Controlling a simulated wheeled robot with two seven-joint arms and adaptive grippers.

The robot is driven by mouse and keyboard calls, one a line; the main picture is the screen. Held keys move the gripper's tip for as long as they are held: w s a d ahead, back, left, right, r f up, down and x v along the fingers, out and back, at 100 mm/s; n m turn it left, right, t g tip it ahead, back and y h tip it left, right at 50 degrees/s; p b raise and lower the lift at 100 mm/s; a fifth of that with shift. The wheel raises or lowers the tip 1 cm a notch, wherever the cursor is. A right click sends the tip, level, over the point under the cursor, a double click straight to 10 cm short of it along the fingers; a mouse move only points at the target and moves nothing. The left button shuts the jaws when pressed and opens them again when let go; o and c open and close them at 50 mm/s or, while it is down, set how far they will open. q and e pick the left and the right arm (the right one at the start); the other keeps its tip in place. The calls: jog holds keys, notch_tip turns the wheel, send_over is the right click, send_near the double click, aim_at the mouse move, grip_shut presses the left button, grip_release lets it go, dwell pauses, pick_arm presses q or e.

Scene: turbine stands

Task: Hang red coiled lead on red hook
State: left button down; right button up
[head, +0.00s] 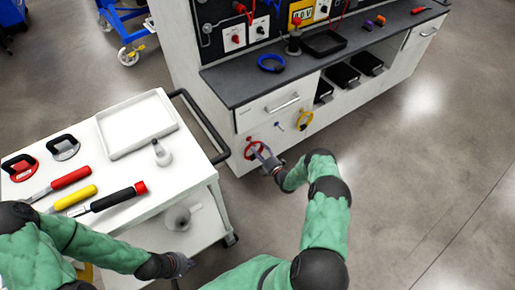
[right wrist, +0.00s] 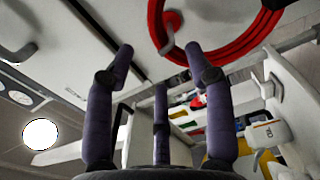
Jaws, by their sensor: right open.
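The red coiled lead (head: 247,148) is at the white front panel of the bench, below the drawer. In the right wrist view the red coiled lead (right wrist: 226,52) is a thick ring at the top, and the round red hook (right wrist: 172,20) shows inside its loop. I cannot tell whether the ring bears on the hook. My right gripper (head: 262,155) is just in front of the panel. In the right wrist view its fingers (right wrist: 160,62) are spread and empty, close to the ring. My left gripper (head: 182,264) is low beside the white cart, its fingers too small to judge.
A yellow coiled lead (head: 304,120) hangs on the panel, right of a bare blue hook (head: 280,126). A blue coiled lead (head: 271,62) lies on the dark worktop (head: 235,83). The white cart (head: 190,168) with tools and its dark handle (head: 205,125) stand at left. Floor at right is clear.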

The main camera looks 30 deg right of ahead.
jog(key=shift+s+d+p, duration=0.1)
jog(key=shift+s+p, duration=0.3)
jog(key=shift+s, duration=1.45)
